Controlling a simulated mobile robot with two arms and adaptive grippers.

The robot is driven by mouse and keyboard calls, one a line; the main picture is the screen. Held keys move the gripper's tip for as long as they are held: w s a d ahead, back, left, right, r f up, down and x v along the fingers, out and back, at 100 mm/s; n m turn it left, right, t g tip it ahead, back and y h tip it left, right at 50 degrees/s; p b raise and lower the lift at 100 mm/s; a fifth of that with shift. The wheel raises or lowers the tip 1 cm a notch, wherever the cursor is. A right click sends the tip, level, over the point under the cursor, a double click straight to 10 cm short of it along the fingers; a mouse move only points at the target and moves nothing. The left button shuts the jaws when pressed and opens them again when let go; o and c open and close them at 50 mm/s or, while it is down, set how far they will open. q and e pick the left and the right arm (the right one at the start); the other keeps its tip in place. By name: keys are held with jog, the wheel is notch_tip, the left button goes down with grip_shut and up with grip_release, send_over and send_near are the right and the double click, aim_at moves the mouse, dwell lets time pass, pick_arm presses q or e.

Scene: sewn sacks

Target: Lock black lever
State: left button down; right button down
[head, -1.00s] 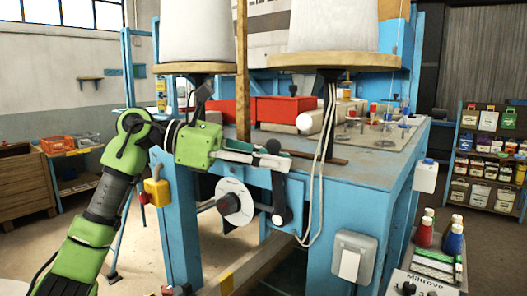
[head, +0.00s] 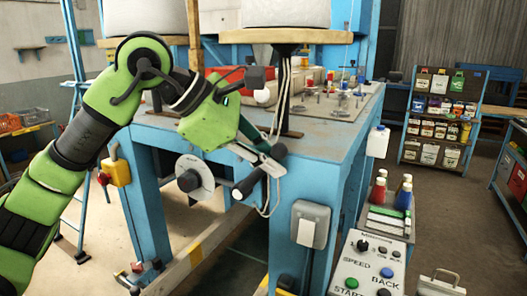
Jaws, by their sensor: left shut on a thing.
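The black lever (head: 262,170) is on the front of the blue machine table (head: 300,160), right of a white dial with a black knob (head: 194,179). The fingers partly hide the lever there. My right gripper is not in view.
White cords (head: 279,105) hang just behind the lever. A grey switch box (head: 310,224) is right of it, and a yellow box with a red button (head: 118,172) is on the left leg. A control panel (head: 367,265) stands at lower right.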

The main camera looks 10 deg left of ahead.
pick_arm(q)
jog(key=shift+s+d+f, duration=0.1)
jog(key=shift+f, duration=0.1)
dwell(0.4)
jog(key=c, duration=2)
grip_release()
jog(key=shift+d, duration=0.1)
jog(key=shift+o, duration=0.2)
